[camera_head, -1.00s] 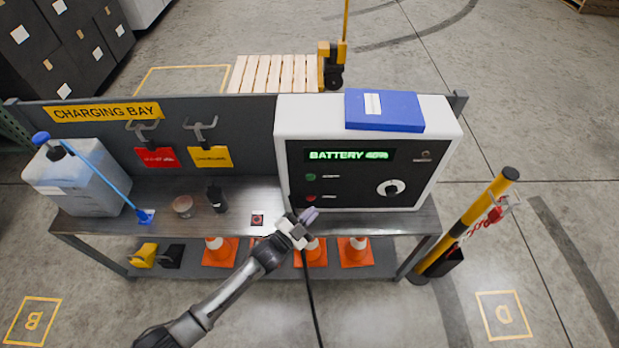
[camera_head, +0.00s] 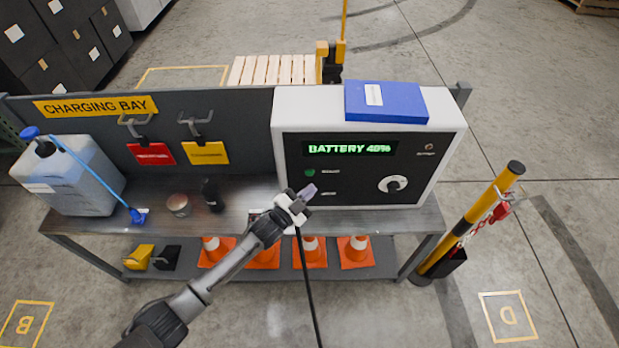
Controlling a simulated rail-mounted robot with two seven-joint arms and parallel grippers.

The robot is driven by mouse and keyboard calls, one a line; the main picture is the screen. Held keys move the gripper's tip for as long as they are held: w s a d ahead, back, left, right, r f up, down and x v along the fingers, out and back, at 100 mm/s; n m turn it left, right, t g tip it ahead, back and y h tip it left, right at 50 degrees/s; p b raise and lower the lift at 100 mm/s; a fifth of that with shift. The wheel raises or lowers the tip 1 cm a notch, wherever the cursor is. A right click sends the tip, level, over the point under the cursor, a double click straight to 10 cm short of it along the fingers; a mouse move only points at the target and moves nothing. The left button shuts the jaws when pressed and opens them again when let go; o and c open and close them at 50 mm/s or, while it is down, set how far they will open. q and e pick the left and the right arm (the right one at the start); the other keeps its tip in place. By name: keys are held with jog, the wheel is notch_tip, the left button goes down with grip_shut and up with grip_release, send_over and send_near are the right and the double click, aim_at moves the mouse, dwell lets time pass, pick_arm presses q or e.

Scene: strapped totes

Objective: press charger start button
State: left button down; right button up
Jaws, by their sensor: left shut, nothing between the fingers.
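The charger (camera_head: 455,135) is a white box with a black front panel, standing on the bench. Its green display (camera_head: 350,149) reads BATTERY, with a percentage that looks like 40%. A round green button (camera_head: 310,172) shows at the left of the panel. The red button below it is hidden behind my gripper. My left gripper (camera_head: 308,191) is shut and empty. Its fingertips are in front of the lower left panel, just below the green button; I cannot tell whether they touch the panel. My right gripper is not in view.
A blue box (camera_head: 385,103) lies on the charger. A dial (camera_head: 392,184) sits at the panel's right. A jug (camera_head: 70,180), a small bowl (camera_head: 179,205) and a dark cup (camera_head: 212,195) stand on the bench (camera_head: 240,190). Orange cones are on the lower shelf.

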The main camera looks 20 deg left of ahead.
aim_at(310, 173)
pick_arm(q)
jog(key=shift+w+a+b, duration=0.25)
jog(key=shift+w+b, duration=0.05)
jog(key=shift+w, duration=0.3)
jog(key=shift+w+a+b, duration=0.25)
jog(key=shift+w, duration=0.35)
dwell(0.7)
jog(key=shift+w, duration=0.1)
dwell(0.6)
jog(key=shift+w+a, duration=0.1)
jog(key=shift+w, duration=0.05)
jog(key=shift+w, duration=0.15)
jog(key=shift+w+a+b, duration=0.1)
jog(key=shift+b, duration=0.2)
